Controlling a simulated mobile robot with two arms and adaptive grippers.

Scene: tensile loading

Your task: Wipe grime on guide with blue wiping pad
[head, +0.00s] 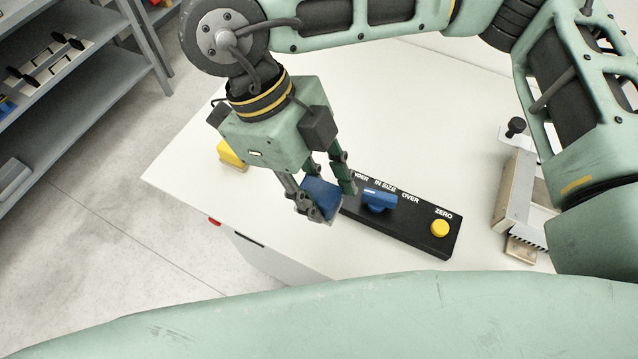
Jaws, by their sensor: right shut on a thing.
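My right gripper (322,195) reaches down over the table and is shut on a blue block that looks like the wiping pad (320,194). The pad is tilted, with a pale lower side, and is at the left end of a black labelled board. I cannot tell whether it touches the board or the table. A beige and metal fixture (512,195) with a striped edge and a black knob stands at the right of the table; it may hold the guide. No grime can be made out. My left gripper is not in view.
The black board (405,232) carries a blue piece (379,200) and a yellow button (440,228). A yellow block (232,154) sits behind my gripper at the left. The white table (190,165) is clear near its left corner. Grey shelves (120,72) stand at the upper left.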

